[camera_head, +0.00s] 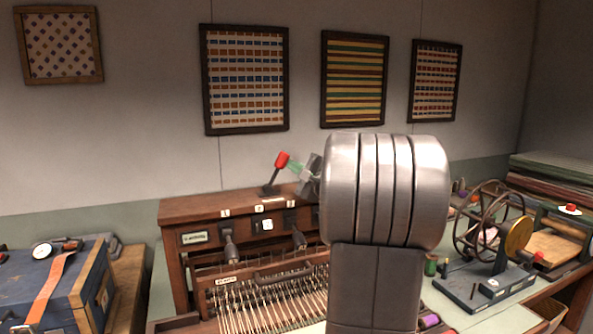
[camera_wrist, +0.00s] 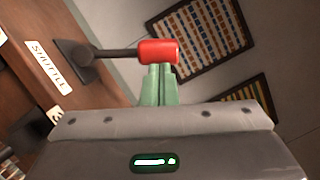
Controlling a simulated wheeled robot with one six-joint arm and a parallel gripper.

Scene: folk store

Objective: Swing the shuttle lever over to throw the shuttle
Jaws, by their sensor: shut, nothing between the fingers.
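The shuttle lever has a red grip on a dark rod and stands tilted to the right on top of the wooden loom (camera_head: 190,208); its red grip (camera_head: 282,159) shows in the head view. In the wrist view the red grip (camera_wrist: 158,52) lies across the tips of my gripper (camera_wrist: 157,72), with its dark base beside a label reading "SHUTTLE" (camera_wrist: 47,65). My gripper (camera_head: 295,167) has green fingers, shut together, close beside the grip's right side in the head view. I cannot tell whether they touch it. My arm hides the loom's right part.
The loom's front has two dark levers (camera_head: 230,247) and a row of threads (camera_head: 265,305) below. A blue case (camera_head: 60,290) stands at the left. A spoked wheel device (camera_head: 485,225) and spools stand at the right. Framed weavings hang on the wall behind.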

